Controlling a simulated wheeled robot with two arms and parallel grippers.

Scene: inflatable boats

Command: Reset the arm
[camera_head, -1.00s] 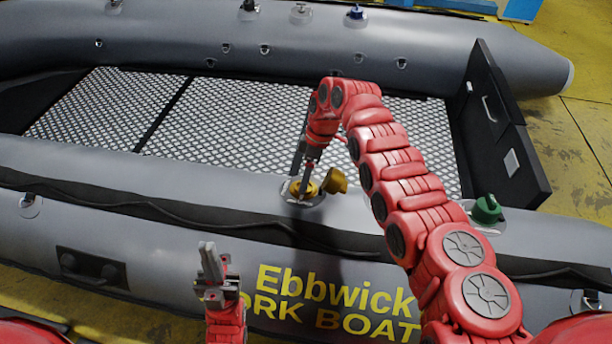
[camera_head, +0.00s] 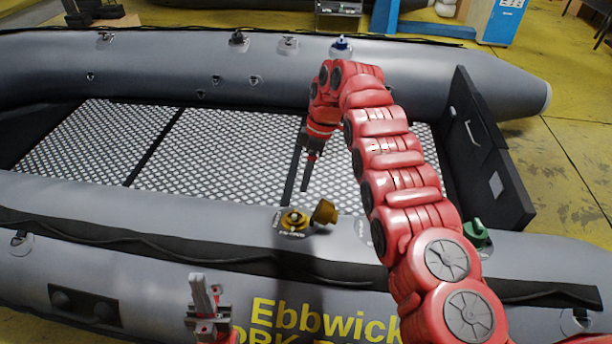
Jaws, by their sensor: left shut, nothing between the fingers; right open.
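My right arm reaches in from the lower right, and its open gripper (camera_head: 304,172) hangs fingers down over the boat's floor, above and behind the yellow valve. The fingers hold nothing. The yellow valve (camera_head: 294,220) sits on the near tube of the grey inflatable boat (camera_head: 170,235). Its yellow cap (camera_head: 325,211) stands tilted beside it, to the right. My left gripper (camera_head: 205,290) is shut and empty, pointing up in front of the near tube at the lower left.
A green valve cap (camera_head: 475,232) is on the near tube at the right, near the black transom (camera_head: 480,150). Several valves line the far tube, one with a blue top (camera_head: 341,43). A blue cabinet (camera_head: 502,22) stands behind.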

